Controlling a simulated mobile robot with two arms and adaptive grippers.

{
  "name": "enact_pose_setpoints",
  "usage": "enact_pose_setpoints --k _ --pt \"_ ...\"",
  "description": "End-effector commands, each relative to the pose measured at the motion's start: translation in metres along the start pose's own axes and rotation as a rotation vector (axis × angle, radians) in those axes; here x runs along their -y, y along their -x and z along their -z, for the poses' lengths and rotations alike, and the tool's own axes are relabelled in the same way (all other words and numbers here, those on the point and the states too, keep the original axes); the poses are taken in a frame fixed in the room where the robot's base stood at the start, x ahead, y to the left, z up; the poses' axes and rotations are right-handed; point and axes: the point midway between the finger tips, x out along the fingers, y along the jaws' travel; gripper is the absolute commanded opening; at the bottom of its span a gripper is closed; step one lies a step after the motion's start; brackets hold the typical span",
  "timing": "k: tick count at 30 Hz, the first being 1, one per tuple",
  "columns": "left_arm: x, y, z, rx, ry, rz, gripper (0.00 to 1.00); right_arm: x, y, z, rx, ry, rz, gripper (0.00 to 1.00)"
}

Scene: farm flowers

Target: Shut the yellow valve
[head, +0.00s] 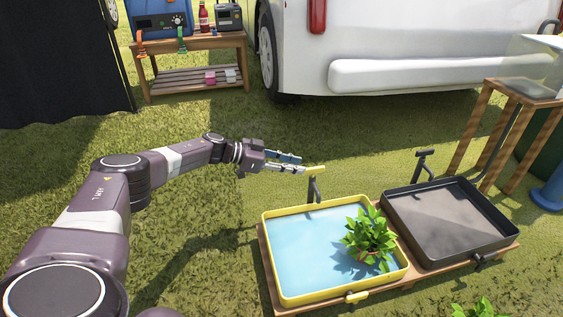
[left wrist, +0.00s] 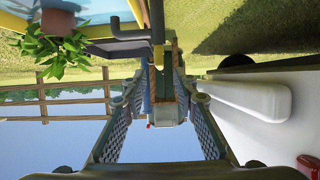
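The yellow-rimmed basin (head: 311,297) holds blue water and a potted leafy plant (head: 368,240). A dark tap with a yellow handle (head: 316,169) stands at its back edge; the yellow handle also shows in the left wrist view (left wrist: 158,58). Another yellow fitting (head: 357,298) sits on the basin's front side. My left gripper (head: 303,164) is open, with its fingertips right by the tap's yellow handle. In the left wrist view its fingers (left wrist: 160,95) are spread, with the handle ahead between them. I cannot tell if they touch it. My right gripper is out of view.
A black basin (head: 450,258) with a dark tap (head: 424,160) stands beside the yellow one on a wooden base. A white vehicle (head: 400,45) is behind. A wooden bench (head: 195,82) with a blue box is at the back left. The grass left of the basins is open.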

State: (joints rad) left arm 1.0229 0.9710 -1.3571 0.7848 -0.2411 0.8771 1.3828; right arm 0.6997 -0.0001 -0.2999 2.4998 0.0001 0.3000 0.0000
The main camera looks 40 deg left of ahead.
Motion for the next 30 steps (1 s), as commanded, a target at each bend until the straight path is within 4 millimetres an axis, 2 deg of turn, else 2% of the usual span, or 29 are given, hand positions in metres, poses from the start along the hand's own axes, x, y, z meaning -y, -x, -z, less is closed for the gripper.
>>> enact_pose_setpoints --k 1,4,10,27,30 --pt "0.001 0.012 0.000 0.001 0.000 0.002 0.27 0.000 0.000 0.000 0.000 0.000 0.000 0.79" --pt "0.000 0.029 0.000 0.001 0.000 0.001 0.27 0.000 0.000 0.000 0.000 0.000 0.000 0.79" --pt "0.000 0.047 0.001 -0.001 0.000 -0.001 0.27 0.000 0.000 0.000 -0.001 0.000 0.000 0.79" --pt "0.000 0.050 0.001 -0.001 0.000 -0.001 0.27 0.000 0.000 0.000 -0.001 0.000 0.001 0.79" --pt "-0.006 0.045 0.002 -0.006 -0.003 -0.013 0.27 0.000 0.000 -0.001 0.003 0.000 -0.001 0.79"
